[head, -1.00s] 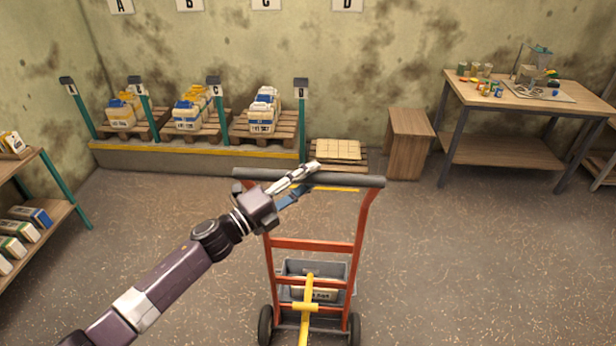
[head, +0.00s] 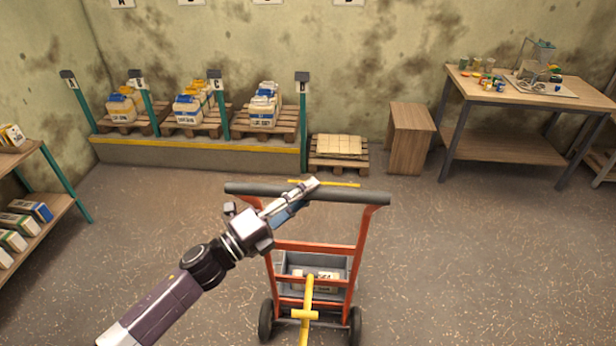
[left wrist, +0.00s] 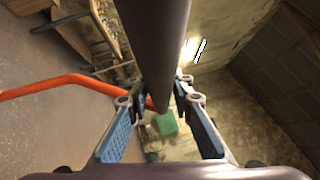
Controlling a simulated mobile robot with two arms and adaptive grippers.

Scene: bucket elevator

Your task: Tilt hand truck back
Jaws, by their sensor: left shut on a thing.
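The red hand truck (head: 315,247) stands in front of me with its dark handle bar (head: 360,196) toward me and its two black wheels on the floor. In the left wrist view the dark bar (left wrist: 157,40) runs between the two blue-padded fingers of the gripper (left wrist: 165,108), and a red frame tube (left wrist: 60,85) shows at left. A grey bin (head: 288,264) with a pale labelled item sits low on the truck, partly hidden by the frame. My right gripper is out of view.
A yellow bar (head: 308,313) stands at the truck's near side. Loaded pallets (head: 275,135) stand on a ledge (head: 200,153) at the back left. A low pallet (head: 340,168), a wooden cabinet (head: 410,140) and a workbench (head: 510,100) are behind. Floor around the truck is clear.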

